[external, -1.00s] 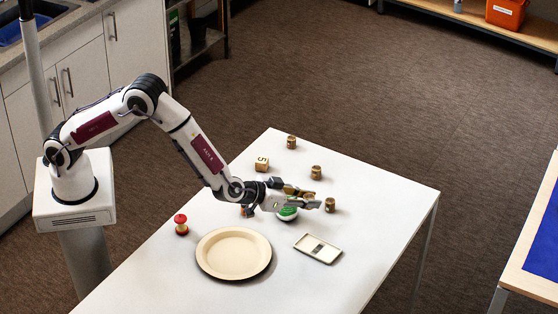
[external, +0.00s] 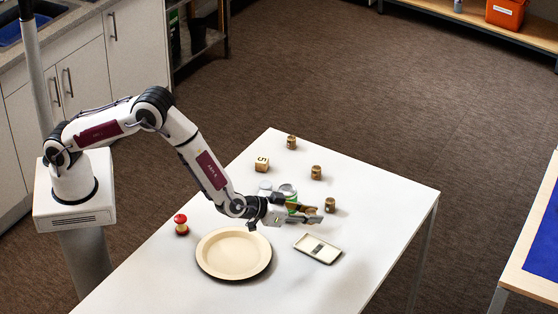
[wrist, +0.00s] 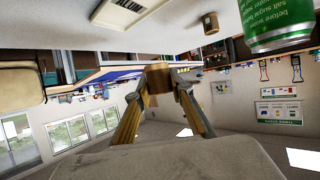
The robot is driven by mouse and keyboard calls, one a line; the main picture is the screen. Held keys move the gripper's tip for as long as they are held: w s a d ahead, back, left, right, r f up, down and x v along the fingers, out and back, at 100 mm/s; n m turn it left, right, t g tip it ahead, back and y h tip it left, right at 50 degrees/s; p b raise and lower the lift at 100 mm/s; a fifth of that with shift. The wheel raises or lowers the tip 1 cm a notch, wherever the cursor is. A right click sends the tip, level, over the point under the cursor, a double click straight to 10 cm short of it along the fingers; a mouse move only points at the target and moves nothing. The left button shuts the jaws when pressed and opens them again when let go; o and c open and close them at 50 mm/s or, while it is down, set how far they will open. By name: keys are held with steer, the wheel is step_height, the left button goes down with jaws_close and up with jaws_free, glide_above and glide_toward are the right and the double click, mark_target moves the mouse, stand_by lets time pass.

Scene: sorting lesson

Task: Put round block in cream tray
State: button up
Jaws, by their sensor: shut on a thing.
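My gripper (external: 316,214) is over the right half of the white table, its fingers pointing right. In the wrist view the fingers (wrist: 161,78) are shut on a brown wooden round block (wrist: 158,79), whose sides they partly cover. In the external view this block (external: 311,209) is a small brown patch between the fingertips. The cream tray (external: 234,269), a round plate-like dish with a raised rim, lies to the left and nearer the camera, and looks empty. The held block is apart from it.
A green can (external: 291,204) stands right behind the gripper. A flat rectangular object (external: 318,249) lies in front. Similar brown cylinders stand at the back (external: 292,142), further right (external: 316,173) and near the fingertips (external: 330,205). A numbered cube (external: 262,165) and red toy (external: 181,224) stand leftward.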

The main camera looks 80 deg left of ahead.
glide_above(309, 245)
steer(key=shift+d+f, duration=0.1)
steer(key=shift+f, duration=3)
steer(key=shift+f, duration=0.1)
steer(key=shift+f, duration=1.75)
steer(key=shift+f, duration=0.15)
steer(key=o, duration=0.8)
steer(key=shift+o, duration=0.2)
steer(key=shift+v, duration=6.1)
steer(key=shift+w, duration=0.1)
